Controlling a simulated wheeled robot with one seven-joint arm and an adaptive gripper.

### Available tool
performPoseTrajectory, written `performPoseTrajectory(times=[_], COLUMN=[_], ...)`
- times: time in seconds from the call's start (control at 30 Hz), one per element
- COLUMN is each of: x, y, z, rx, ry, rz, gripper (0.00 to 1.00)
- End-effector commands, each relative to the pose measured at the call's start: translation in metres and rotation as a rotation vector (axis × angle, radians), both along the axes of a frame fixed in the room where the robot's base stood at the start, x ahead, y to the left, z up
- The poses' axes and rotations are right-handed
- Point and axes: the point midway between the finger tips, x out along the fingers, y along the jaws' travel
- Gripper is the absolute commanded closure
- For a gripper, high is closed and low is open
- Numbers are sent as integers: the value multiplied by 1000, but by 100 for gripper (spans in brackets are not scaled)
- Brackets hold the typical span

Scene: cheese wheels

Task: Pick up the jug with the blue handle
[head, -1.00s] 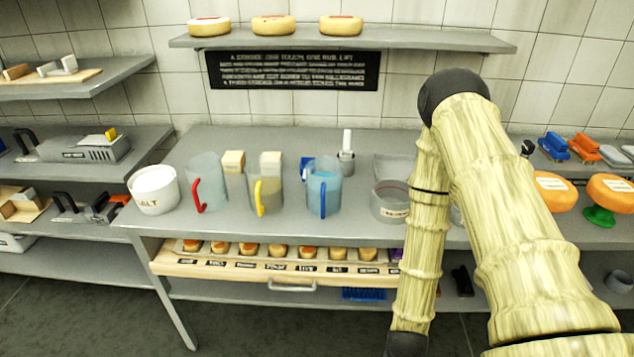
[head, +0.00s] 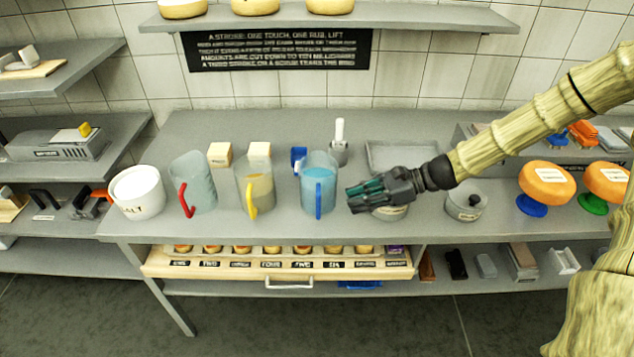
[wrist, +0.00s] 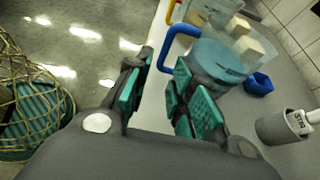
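The jug with the blue handle (head: 319,178) is clear with blue liquid in it. It stands upright on the grey counter, right of the yellow-handled jug. Its blue handle (head: 318,201) faces the counter's front edge. My gripper (head: 352,198) is just right of this jug, pointing left towards it, apart from it. In the wrist view my gripper (wrist: 157,95) has its teal-padded fingers spread with nothing between them. The jug (wrist: 213,62) shows beyond the fingertips there, with its blue handle (wrist: 172,42) at its left.
The yellow-handled jug (head: 255,184), red-handled jug (head: 193,180) and white salt tub (head: 137,191) stand to the left. A small blue item (head: 298,157) and a grey pot (head: 339,151) are behind. A lidded pot (head: 466,205) stands right of my gripper. An open drawer (head: 278,270) sits below.

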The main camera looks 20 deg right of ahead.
Motion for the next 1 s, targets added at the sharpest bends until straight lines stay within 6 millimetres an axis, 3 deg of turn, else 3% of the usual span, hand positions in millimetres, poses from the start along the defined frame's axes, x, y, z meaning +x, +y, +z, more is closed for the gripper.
performPoseTrajectory(times=[0.13, 0.6, 1.0], x=[6, 17, 22], y=[5, 44, 58], z=[7, -11, -16], rx=[27, 23, 22], ry=[-2, -2, -2], rz=[-8, -7, -7], gripper=[77, 77, 77])
